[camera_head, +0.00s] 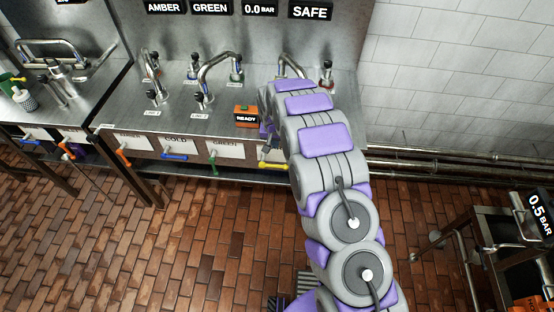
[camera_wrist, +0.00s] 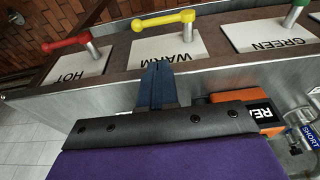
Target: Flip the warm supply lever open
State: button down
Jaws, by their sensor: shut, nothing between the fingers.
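The warm supply lever (camera_wrist: 163,20) is a yellow handle above the white WARM plate (camera_wrist: 165,47), which appears upside down in the wrist view. Its metal stem is at the right end and its rounded tip points left, so the handle lies sideways across the plate. In the head view the yellow lever (camera_head: 270,165) shows low on the counter front, partly hidden by my arm. My gripper (camera_wrist: 157,66) is shut and empty. Its dark blue fingertips overlap the lower edge of the WARM plate in the picture, apart from the lever.
A red lever (camera_wrist: 68,43) at the HOT plate and a green lever (camera_wrist: 296,12) at the GREEN plate flank the yellow one. An orange READY box (camera_head: 246,117) stands on the steel counter, close beside my gripper in the wrist view. Taps rise behind it.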

jog(key=b, duration=0.2)
send_near(276, 166)
jog(key=f, duration=0.2)
jog(key=w+f, duration=0.1)
jog(key=w+d+f, duration=0.1)
jog(key=f, duration=0.1)
jog(key=shift+w+f, duration=0.25)
jog(key=shift+f, duration=0.05)
jog(key=shift+s+a+f, duration=0.1)
jog(key=shift+f, duration=0.35)
jog(key=shift+a, duration=0.15)
